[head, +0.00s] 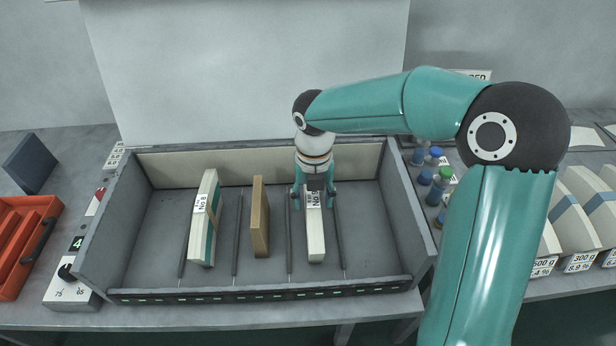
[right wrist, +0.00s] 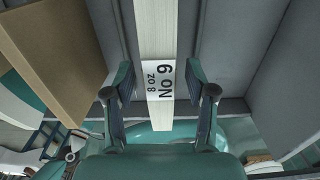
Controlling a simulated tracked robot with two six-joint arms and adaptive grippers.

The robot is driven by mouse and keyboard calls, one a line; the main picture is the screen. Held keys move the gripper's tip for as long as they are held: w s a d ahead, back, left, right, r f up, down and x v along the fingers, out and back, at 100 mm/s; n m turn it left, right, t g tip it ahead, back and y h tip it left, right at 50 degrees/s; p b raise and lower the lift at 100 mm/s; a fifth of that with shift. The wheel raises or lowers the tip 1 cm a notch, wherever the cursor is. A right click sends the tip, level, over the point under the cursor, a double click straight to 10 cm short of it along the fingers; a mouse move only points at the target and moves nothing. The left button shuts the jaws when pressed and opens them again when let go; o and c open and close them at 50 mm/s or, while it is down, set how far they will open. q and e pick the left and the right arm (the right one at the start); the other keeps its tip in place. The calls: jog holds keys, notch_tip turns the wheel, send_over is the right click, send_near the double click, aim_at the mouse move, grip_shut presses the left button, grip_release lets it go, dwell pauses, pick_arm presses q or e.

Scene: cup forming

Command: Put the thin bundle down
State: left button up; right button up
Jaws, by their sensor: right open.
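The thin bundle (head: 315,232) is a pale, narrow slab with a white label. It stands on edge in the right part of the grey tray (head: 390,285), between two dark divider rods. My right gripper (head: 313,194) is above its far part, with a finger on each side. In the right wrist view the bundle (right wrist: 155,30) and its label run between the open fingers of the gripper (right wrist: 158,80), with gaps showing on both sides. Whether its underside rests fully on the tray floor is hard to see. My left gripper is not in view.
A brown block (head: 259,220) and a thicker pale bundle (head: 202,225), labelled No 8, stand to the left in the tray. An orange bin (head: 22,240) and a control box (head: 70,290) are left. Bottles (head: 438,185) and pale weighted blocks (head: 575,225) are right.

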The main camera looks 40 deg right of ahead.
notch_tip(320, 180, up, 9)
jog(key=shift+r, duration=0.1)
dwell(1.1)
